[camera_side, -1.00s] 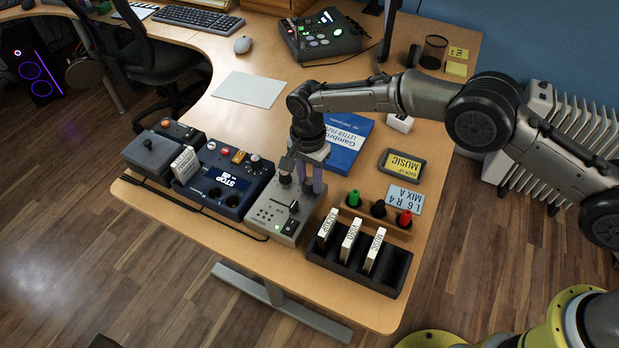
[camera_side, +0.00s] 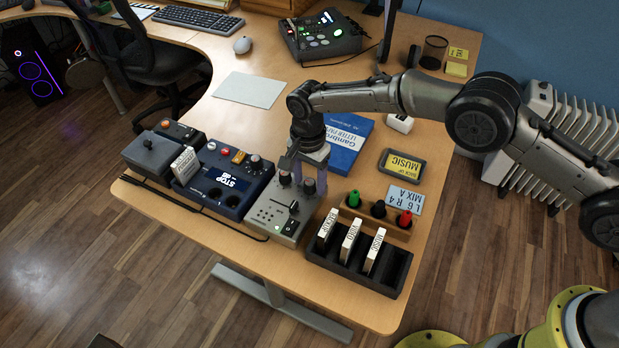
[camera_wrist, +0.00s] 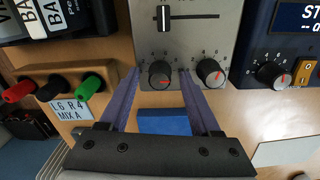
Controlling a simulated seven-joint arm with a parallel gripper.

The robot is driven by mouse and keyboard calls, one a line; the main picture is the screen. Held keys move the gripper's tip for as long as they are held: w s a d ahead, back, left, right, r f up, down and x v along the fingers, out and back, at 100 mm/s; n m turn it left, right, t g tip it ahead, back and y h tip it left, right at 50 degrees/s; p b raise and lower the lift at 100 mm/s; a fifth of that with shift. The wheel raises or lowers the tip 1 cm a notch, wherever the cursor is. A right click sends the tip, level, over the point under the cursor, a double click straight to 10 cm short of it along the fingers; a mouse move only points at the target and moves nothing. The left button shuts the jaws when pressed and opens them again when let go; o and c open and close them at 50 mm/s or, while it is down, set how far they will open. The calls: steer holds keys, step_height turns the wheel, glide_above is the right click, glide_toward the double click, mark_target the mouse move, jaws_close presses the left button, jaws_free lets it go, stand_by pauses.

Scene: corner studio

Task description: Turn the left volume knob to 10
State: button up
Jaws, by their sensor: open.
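The grey mixer (camera_side: 266,210) at the desk's front edge has two black knobs side by side. The knob at left in the wrist view (camera_wrist: 160,75) is the one at right in the side view (camera_side: 309,186). The other knob (camera_wrist: 210,72) shows at right in the wrist view and at left in the side view (camera_side: 284,179). Both have red marks and printed scales; exact readings are too small to tell. My gripper (camera_wrist: 157,80) is open, its purple fingers on either side of the wrist view's left knob, with visible gaps. One finger lies between the two knobs.
A black cassette rack (camera_side: 345,262) and red, black and green plugs in a wooden holder (camera_side: 372,224) stand beside the mixer. A navy device (camera_side: 222,178) stands on its other side. A blue book (camera_side: 346,143) and an "L6 R4 MIX A" card (camera_side: 404,199) lie nearby.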

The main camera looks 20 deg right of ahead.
mark_target(309, 181)
step_height(309, 181, up, 14)
steer(key=shift+w, duration=0.15)
stand_by(0.3)
steer(key=shift+f, duration=0.1)
stand_by(0.3)
